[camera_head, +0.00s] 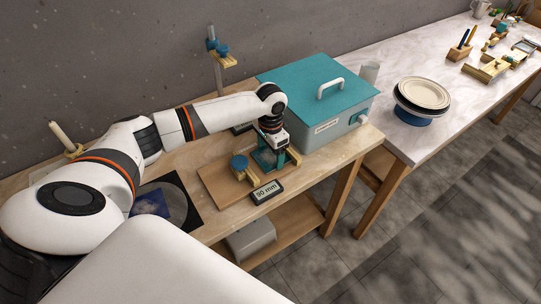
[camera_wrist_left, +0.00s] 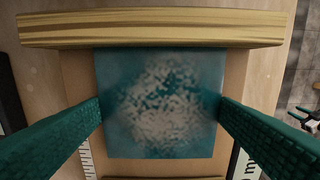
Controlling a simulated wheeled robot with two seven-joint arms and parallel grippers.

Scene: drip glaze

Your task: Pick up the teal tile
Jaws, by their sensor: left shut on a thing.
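The teal tile (camera_wrist_left: 158,100) is square, with a mottled pale patch in its middle, and fills the centre of the left wrist view. My left gripper (camera_head: 270,158) reaches down over the wooden board (camera_head: 222,186) at the front of the teal box. Its two teal fingers (camera_wrist_left: 160,110) press on the tile's left and right edges, shut on it. In the head view the fingers and tile are small and alike in colour, so the tile is hard to pick out. I cannot tell whether it is lifted off the board. My right gripper is not in view.
A teal-lidded box (camera_head: 318,95) stands right behind the gripper. A wooden bar (camera_wrist_left: 150,29) lies along the tile's far side. A blue knob (camera_head: 239,163) and a "90 mm" sign (camera_head: 267,191) are close by. A dark blue tile (camera_head: 150,204) lies at left.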

